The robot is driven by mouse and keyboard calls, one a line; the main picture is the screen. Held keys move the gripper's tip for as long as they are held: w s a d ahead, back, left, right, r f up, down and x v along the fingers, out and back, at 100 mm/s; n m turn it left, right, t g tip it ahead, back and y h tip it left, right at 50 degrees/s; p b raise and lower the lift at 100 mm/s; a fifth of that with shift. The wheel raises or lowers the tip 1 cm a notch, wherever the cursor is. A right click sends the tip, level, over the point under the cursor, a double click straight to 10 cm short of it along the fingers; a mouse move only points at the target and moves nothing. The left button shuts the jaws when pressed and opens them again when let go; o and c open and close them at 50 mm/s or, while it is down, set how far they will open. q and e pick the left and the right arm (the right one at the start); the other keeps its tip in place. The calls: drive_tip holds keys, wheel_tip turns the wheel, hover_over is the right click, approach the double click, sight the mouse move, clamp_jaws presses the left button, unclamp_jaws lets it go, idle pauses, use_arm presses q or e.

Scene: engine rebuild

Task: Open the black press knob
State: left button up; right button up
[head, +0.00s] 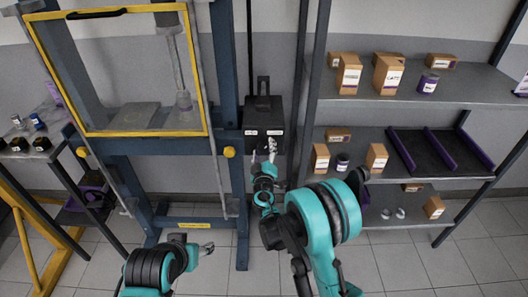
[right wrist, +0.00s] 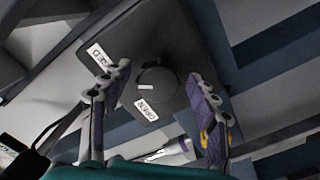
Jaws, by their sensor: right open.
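The black press knob (right wrist: 160,84) is round, with a small white mark, and sits on a dark box face between two white labels; the lower one seems to read OPEN. In the head view the black box (head: 264,112) is mounted at the press's right post, and I cannot make out the knob there. My right gripper (head: 263,157) is just below and in front of the box. In the right wrist view its fingers (right wrist: 159,76) are spread either side of the knob, apparently not touching it. My left gripper (head: 207,248) is low, away from the press; its jaw state is unclear.
The blue press frame (head: 228,75) with a yellow-edged guard (head: 206,85) stands left of the box. A grey shelf (head: 430,88) with small boxes and cans stands close on the right. A side bench (head: 35,148) is at far left. The tiled floor (head: 400,265) is clear.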

drive_tip(key=shift+w, duration=0.1)
drive_tip(key=c, duration=1.2)
drive_tip(key=shift+o, duration=0.2)
